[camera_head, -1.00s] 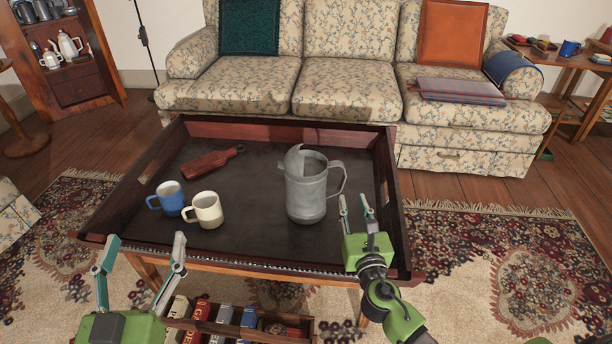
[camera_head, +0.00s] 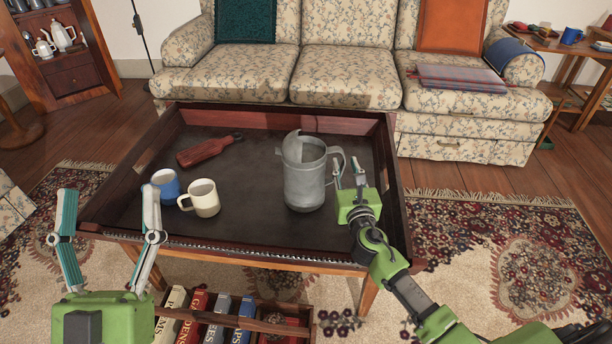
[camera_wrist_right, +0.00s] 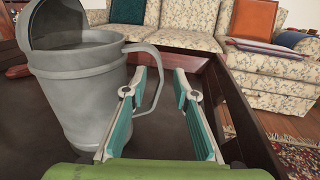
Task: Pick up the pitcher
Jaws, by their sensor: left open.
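The grey metal pitcher (camera_head: 304,180) stands upright on the dark tray-topped table, its handle (camera_head: 338,165) on the right. My right gripper (camera_head: 349,172) is open beside the handle. In the right wrist view the pitcher (camera_wrist_right: 80,90) fills the left side. Part of its handle (camera_wrist_right: 156,80) shows to the right of the near-left finger, toward the gap of my right gripper (camera_wrist_right: 165,80); I cannot tell how deep it sits. The fingers are apart and not closed on it. My left gripper (camera_head: 108,195) is open and empty, in front of the table's left corner.
A cream mug (camera_head: 203,200) and a blue mug (camera_head: 165,184) stand left of the pitcher. A red-brown paddle-like object (camera_head: 205,151) lies behind them. The tray's raised wooden rim (camera_head: 392,180) runs close to my right gripper. Books (camera_head: 218,320) sit low in front.

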